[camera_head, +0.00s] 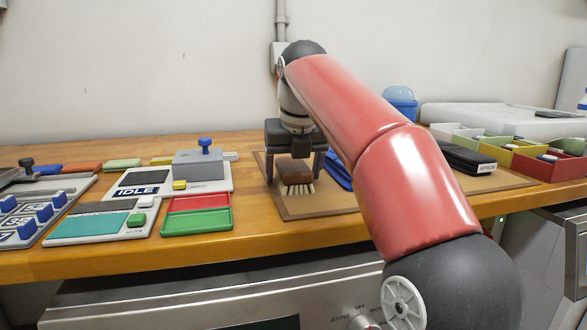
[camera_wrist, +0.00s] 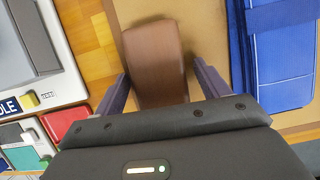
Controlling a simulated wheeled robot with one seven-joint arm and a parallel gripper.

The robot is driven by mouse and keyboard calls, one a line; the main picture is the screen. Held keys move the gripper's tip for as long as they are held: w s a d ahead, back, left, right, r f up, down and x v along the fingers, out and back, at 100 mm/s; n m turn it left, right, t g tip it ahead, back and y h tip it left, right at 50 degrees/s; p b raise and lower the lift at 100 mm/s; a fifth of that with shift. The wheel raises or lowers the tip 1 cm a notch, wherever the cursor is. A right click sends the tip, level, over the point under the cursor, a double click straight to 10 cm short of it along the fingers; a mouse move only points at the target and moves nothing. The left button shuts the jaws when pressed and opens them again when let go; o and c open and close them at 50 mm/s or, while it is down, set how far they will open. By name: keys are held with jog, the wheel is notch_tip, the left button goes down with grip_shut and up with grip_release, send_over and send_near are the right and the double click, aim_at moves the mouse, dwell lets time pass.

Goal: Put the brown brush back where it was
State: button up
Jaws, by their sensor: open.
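The brown brush (camera_head: 295,175) has a brown block on top and pale bristles below. It stands bristles down on a brown mat (camera_head: 310,207) on the wooden bench. My gripper (camera_head: 295,172) is above the brush and points down, with one finger on each side of it. In the wrist view the brush (camera_wrist: 153,60) lies between the two fingers of my gripper (camera_wrist: 160,82). Gaps show between the fingers and the brush's sides, so the gripper is open and not holding it.
A folded blue cloth (camera_wrist: 278,55) lies close to the right of the brush. Red and green trays (camera_head: 196,215) and a device marked IDLE (camera_head: 152,188) stand to the left. A black folded apron (camera_head: 465,158) and divided bins (camera_head: 545,162) are at the right.

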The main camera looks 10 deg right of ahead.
jog(key=shift+r, duration=0.1)
jog(key=p+v, duration=0.2)
jog(key=v, duration=0.6)
jog(key=shift+s, duration=0.1)
